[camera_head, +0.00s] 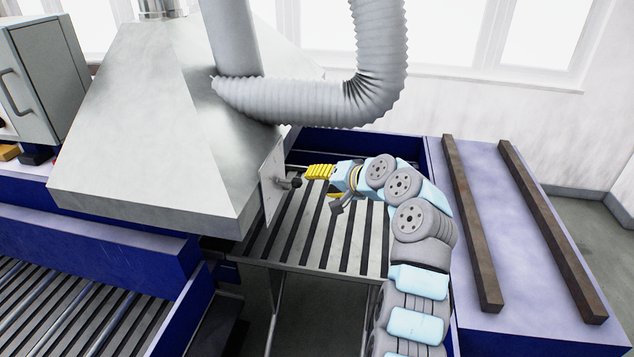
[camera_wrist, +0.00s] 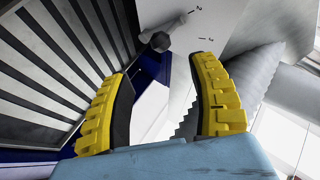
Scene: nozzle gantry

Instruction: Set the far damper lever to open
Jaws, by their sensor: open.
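The damper lever (camera_head: 290,183) is a short grey bar with a dark knob, on a pale plate (camera_head: 272,180) at the right side of the metal hood. In the wrist view the lever (camera_wrist: 160,41) lies just beyond my fingertips, and the plate (camera_wrist: 218,28) carries small dark marks, too small to read surely. My gripper (camera_head: 307,171) has yellow-backed fingers pointing left toward the plate, close to the lever. In the wrist view my gripper (camera_wrist: 162,70) is open and empty, with the knob ahead of the gap and apart from the fingers.
The hood (camera_head: 150,130) and a ribbed grey duct (camera_head: 320,100) stand above and beside my gripper. A slatted table (camera_head: 310,235) lies below. A blue-sided bench (camera_head: 520,240) with two brown bars is at the right. A grey cabinet (camera_head: 42,80) is at the far left.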

